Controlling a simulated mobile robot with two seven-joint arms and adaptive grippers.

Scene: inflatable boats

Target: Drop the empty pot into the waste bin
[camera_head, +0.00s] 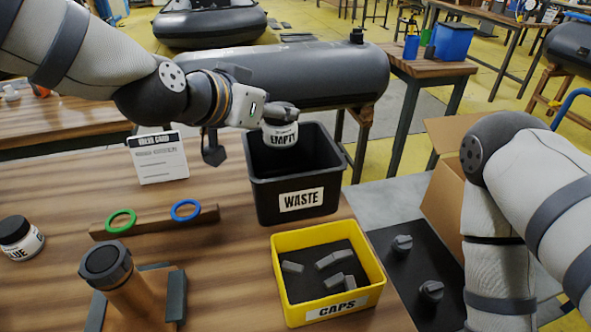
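The empty pot (282,134) has a dark top and a white label reading EMPTY. It is upright over the back left part of the black waste bin (299,199), overlapping its back rim in the picture. My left gripper (233,112) is just left of the pot. My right gripper is not in view; only my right arm shows at the right.
A card (159,158), a ring rack (155,221), a glue pot (20,238) and a capped brown post (127,285) are to the left. A cardboard box (443,205) is at right.

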